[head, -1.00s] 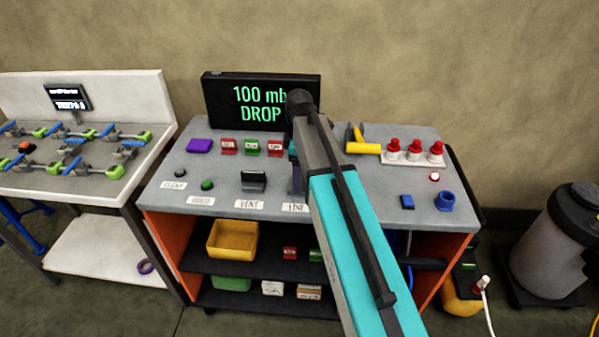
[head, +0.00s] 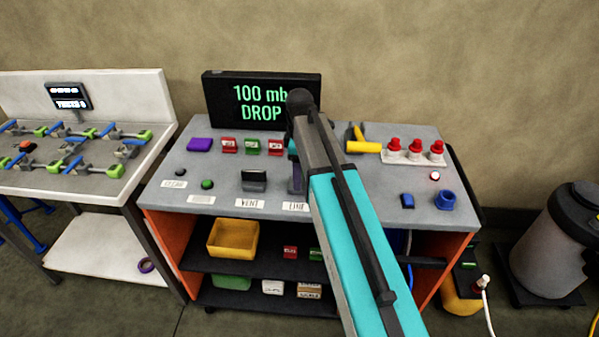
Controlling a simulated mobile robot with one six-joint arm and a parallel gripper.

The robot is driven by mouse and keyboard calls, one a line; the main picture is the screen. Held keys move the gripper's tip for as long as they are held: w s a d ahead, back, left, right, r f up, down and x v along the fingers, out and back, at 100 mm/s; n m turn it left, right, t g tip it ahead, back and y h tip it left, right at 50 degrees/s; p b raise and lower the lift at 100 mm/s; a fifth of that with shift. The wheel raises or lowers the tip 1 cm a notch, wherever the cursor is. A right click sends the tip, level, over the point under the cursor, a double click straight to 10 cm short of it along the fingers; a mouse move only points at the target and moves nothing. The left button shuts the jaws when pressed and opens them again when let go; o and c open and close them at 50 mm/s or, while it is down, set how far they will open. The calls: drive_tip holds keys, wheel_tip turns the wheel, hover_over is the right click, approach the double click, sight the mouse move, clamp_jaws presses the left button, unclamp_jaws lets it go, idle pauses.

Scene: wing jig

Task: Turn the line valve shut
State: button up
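The line valve stands behind a white label reading LINE (head: 295,206) on the grey bench top. My arm covers most of that spot, so I cannot make out the valve's handle or its angle. My gripper (head: 295,178) points down just behind the label, at the left edge of my arm. Only a narrow dark, purplish part of it shows. Its fingertips are hidden, so I cannot tell if it is open or shut, or whether it touches the valve. The vent valve (head: 254,181), a dark block-like handle, is to the left behind the VENT label.
A display (head: 262,102) at the back reads 100 mb DROP. A yellow-handled tool (head: 362,147), red-topped plugs (head: 416,153) and a blue cup (head: 446,201) are on the right. A purple block (head: 200,145) and several small tagged blocks are at back left.

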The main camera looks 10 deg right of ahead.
drive_tip(key=m, duration=0.4)
drive_tip(key=m+p, duration=0.1)
drive_tip(key=m, duration=0.3)
drive_tip(key=shift+m, duration=0.3)
drive_tip(key=m, duration=0.4)
drive_tip(key=shift+m, duration=0.3)
drive_tip(key=m, duration=0.4)
drive_tip(key=o, duration=1.1)
drive_tip(key=shift+c, duration=0.2)
